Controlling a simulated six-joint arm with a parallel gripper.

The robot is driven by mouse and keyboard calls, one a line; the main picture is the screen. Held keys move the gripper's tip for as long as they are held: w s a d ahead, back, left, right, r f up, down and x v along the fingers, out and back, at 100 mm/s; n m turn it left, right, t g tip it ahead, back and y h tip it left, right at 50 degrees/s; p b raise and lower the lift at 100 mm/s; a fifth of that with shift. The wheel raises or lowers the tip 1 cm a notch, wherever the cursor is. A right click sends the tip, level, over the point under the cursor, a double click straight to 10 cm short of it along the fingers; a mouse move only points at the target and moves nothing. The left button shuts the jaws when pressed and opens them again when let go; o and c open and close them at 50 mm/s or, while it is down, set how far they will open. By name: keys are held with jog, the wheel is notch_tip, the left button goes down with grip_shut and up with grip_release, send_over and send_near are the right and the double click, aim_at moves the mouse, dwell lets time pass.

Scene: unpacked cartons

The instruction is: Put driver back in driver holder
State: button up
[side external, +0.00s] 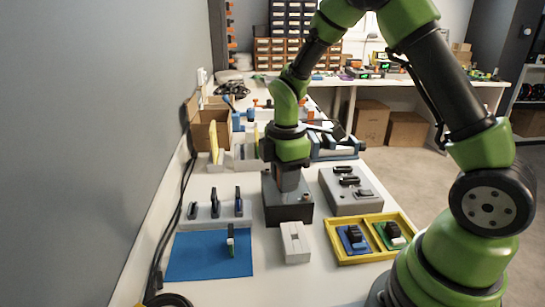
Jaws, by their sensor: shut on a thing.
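My gripper (287,181) points straight down near the middle of the table, below the green wrist. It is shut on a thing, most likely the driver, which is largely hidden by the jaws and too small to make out. Directly beneath is a dark grey block (289,211), which looks like the driver holder. The jaws are at or just above its top; I cannot tell whether the held thing is inside it or touching it.
A white slotted block (295,245) stands in front. On the left are a pale rack (204,220) with upright dark tools and a blue mat (193,262) with a green-and-black piece. On the right are a grey box (350,205) and a yellow tray (374,259).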

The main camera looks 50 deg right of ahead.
jog(key=shift+s+a+f, duration=0.25)
jog(key=shift+s+f, duration=0.4)
jog(key=shift+f, duration=0.15)
jog(key=shift+s+a+f, duration=0.2)
jog(key=shift+s+f, duration=0.5)
jog(key=shift+f, duration=0.15)
jog(key=shift+s+a+f, duration=0.25)
jog(key=shift+s+f, duration=0.4)
jog(key=shift+f, duration=0.15)
jog(key=shift+f, duration=0.1)
jog(key=shift+f, duration=1.85)
jog(key=o, duration=1)
jog(key=shift+o, duration=0.2)
jog(key=shift+r, duration=0.1)
notch_tip(320, 180, up, 10)
